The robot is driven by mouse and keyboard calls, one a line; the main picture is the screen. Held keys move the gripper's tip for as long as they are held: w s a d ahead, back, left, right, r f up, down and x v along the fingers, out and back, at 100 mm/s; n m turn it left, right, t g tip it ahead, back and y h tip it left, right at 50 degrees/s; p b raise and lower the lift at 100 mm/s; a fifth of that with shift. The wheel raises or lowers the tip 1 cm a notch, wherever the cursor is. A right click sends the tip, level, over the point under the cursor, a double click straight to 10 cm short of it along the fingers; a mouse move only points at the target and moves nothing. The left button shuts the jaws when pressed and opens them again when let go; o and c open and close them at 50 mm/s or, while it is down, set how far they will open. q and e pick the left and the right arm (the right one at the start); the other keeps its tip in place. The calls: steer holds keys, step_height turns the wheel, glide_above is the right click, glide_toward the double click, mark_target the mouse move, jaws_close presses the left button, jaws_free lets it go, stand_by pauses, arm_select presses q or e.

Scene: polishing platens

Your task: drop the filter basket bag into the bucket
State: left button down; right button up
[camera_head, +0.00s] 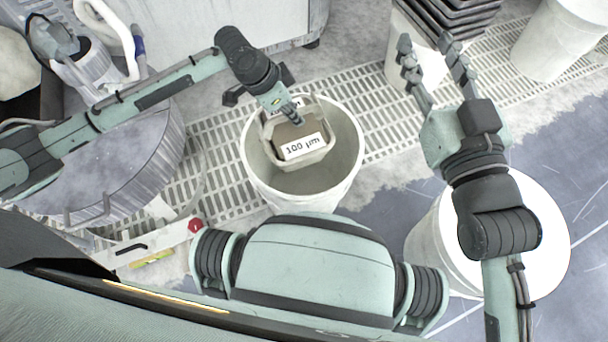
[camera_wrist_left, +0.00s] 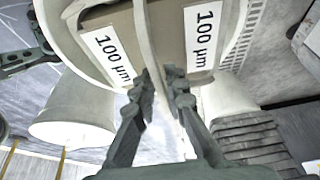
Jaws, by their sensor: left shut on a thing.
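The filter basket bag (camera_head: 298,152) is a pale basket with a handle and a white "100 µm" label. In the head view it hangs within the outline of the open bucket (camera_head: 310,182), near its back rim. My left gripper (camera_head: 290,112) is above it and shut on its handle. The left wrist view shows the fingertips (camera_wrist_left: 163,88) closed on the handle strap, with the bag (camera_wrist_left: 155,35) and two labels beyond. How deep the bag is in the bucket I cannot tell. My right gripper (camera_head: 430,50) is open and empty at the upper right.
A white round container (camera_head: 532,235) stands at the right, partly behind my right arm. Dark stacked trays (camera_head: 450,15) sit on a pale bucket at the back. Another white bucket (camera_head: 560,40) is at the upper right. A large grey drum (camera_head: 130,170) stands at the left. Grating covers the floor around the bucket.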

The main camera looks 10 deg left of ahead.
stand_by(0.3)
arm_select(q)
steer(key=c, duration=1.5)
jaws_free()
steer(key=v, duration=1.2)
